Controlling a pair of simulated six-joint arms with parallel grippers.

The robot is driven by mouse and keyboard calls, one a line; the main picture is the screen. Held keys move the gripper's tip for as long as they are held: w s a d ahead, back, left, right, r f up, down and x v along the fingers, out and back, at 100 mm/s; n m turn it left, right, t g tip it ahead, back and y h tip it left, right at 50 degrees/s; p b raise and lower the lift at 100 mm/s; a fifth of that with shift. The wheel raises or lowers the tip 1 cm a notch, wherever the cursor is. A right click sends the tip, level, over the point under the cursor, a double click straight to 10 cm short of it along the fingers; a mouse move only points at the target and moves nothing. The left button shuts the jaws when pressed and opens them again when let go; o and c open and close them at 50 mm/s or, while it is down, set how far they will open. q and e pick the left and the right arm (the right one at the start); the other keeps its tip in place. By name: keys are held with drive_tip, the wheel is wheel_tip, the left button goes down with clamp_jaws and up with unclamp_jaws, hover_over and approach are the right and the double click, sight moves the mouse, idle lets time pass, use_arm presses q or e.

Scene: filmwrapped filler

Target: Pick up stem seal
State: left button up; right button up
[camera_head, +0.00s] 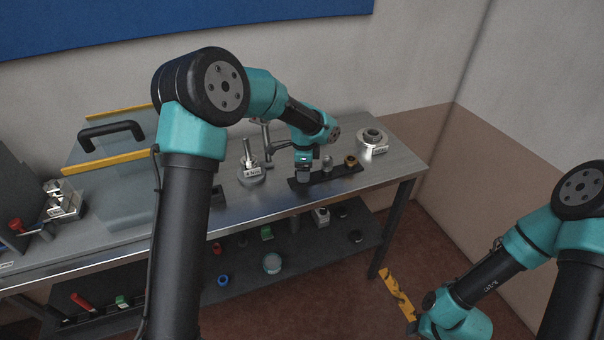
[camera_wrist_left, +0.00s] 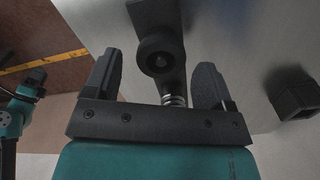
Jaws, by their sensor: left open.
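My left gripper (camera_head: 303,178) points down over the left end of a black strip holder (camera_head: 338,173) on the bench. In the left wrist view the gripper (camera_wrist_left: 157,80) is open. A dark round part (camera_wrist_left: 160,54) with a small hole in its middle lies between and slightly beyond the fingers. A metal coil (camera_wrist_left: 175,100) shows near the palm. I cannot tell whether the dark part is the stem seal or whether a finger touches it. A silver domed part (camera_head: 327,162) and a brass ring-like part (camera_head: 351,161) stand further right on the holder.
A silver flanged part (camera_head: 372,142) stands at the back right of the bench (camera_head: 405,165). A labelled metal post (camera_head: 250,165) stands left of the gripper. A clear cover with a black handle (camera_head: 110,133) is at the left. A dark hollow block (camera_wrist_left: 293,96) shows in the wrist view.

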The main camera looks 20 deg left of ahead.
use_arm(q)
drive_tip(key=shift+f, duration=0.35)
drive_tip(key=shift+c, duration=0.2)
drive_tip(key=c, duration=0.9)
drive_tip(key=shift+c, duration=0.2)
drive_tip(key=shift+r, duration=0.5)
wheel_tip(320, 180, up, 3)
drive_tip(key=shift+f, duration=0.2)
drive_tip(key=s+d, duration=0.2)
drive_tip(key=s, duration=0.5)
drive_tip(key=s+d+r, duration=0.1)
drive_tip(key=s+d, duration=0.2)
drive_tip(key=s, duration=0.5)
drive_tip(key=shift+s+r, duration=0.15)
drive_tip(key=shift+r, duration=0.05)
